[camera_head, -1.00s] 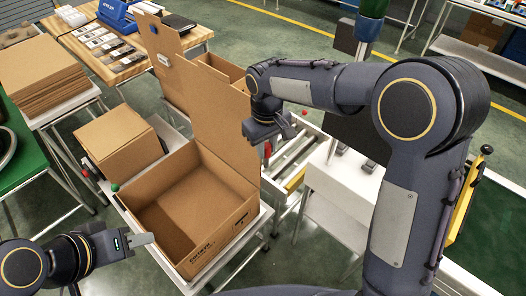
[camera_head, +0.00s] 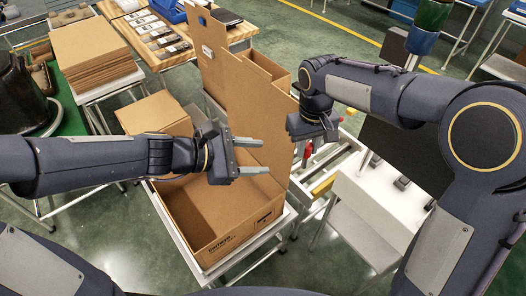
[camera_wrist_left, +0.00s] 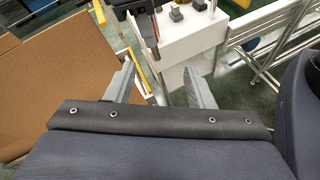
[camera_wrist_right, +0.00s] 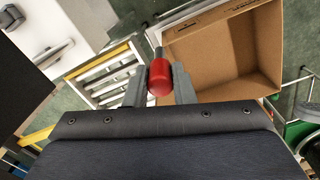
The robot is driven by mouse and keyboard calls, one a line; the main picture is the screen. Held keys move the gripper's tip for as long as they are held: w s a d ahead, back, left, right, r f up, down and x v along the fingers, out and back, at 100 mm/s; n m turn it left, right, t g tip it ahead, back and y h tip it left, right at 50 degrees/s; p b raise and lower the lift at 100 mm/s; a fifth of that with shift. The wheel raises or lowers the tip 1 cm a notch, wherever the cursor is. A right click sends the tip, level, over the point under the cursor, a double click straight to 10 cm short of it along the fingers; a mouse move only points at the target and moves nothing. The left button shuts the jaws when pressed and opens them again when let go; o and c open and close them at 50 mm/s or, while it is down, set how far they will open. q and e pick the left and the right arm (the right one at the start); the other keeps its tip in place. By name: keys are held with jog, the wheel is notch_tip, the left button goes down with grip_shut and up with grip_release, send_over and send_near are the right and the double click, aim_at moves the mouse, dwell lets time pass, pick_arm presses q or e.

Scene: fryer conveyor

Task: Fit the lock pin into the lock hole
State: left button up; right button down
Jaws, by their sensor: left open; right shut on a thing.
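The lock pin (camera_wrist_right: 159,77) has a red grip and a short grey shaft. My right gripper (camera_wrist_right: 159,88) is shut on the red grip. In the head view the red part of the pin (camera_head: 307,150) hangs below the right gripper, beside the raised box flap and above the roller conveyor. My left gripper (camera_head: 252,156) is open and empty, above the open cardboard box (camera_head: 235,230). In the left wrist view its two fingers (camera_wrist_left: 160,82) stand wide apart with nothing between them. I cannot make out the lock hole in any view.
A roller conveyor (camera_head: 325,168) with a yellow strip lies right of the box. A white stand (camera_head: 375,205) with small grey blocks stands beyond it. The tall box flap (camera_head: 240,95) rises between the grippers.

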aim_at(306, 156)
pick_arm(q)
jog(key=w+d+f+n, duration=0.1)
jog(key=w+d+f, duration=0.1)
jog(key=d, duration=0.2)
jog(key=w+d+f+n, duration=0.1)
jog(key=w+d+f, duration=0.1)
jog(key=w+d, duration=0.1)
jog(key=w+d+f+n, duration=0.2)
jog(key=d+f, duration=0.1)
jog(key=d, duration=0.2)
jog(key=shift+w+t, duration=0.2)
jog(key=shift+t, duration=0.1)
